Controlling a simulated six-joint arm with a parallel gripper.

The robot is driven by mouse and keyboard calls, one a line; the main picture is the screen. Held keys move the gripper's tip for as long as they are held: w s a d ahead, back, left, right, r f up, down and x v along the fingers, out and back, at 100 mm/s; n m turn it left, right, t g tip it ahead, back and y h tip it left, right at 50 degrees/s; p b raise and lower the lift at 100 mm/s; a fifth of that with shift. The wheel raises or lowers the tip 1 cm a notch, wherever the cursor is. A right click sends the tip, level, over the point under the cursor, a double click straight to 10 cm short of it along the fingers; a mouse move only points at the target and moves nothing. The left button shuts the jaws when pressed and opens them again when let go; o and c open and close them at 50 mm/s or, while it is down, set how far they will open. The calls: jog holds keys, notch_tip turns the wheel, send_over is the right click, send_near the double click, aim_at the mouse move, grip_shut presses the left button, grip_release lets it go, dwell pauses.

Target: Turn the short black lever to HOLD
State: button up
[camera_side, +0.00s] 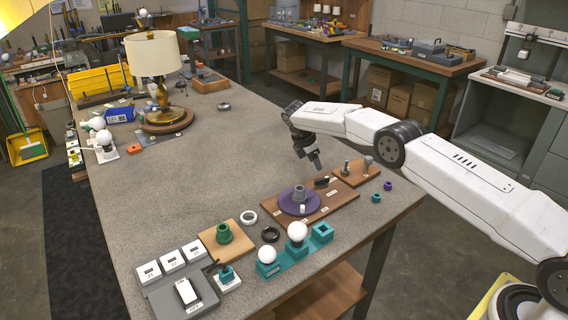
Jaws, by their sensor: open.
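A short black piece (321,183), which looks like the lever, sits on the brown wooden board (340,204), right of a purple disc. Small white labels lie around it on the board, but their words are too small to read, so I cannot tell which position it points to. My gripper (317,165) is open and empty, pointing down just above the black piece. It appears apart from the piece, though the exact gap is hard to judge.
The purple disc (299,201) carries a grey post. A smaller board (357,173) with upright pegs stands right of the lever. White balls on teal holders (297,251) stand in front. A lamp (154,85) stands at the back left. The table's middle is clear.

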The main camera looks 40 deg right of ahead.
aim_at(322, 178)
jog(key=shift+s+d+y, duration=0.3)
jog(key=shift+d+y, duration=0.6)
jog(key=shift+y, duration=0.1)
jog(key=shift+s+d+r+t+y, duration=0.1)
jog(key=shift+d+r+t+y, duration=0.1)
jog(key=shift+d+t+y, duration=0.25)
jog(key=shift+s+d+r+t+y, duration=0.15)
jog(key=shift+d+y, duration=0.15)
jog(key=shift+y, duration=0.35)
jog(key=shift+w+f, duration=0.1)
jog(key=shift+f, duration=3.85)
grip_shut()
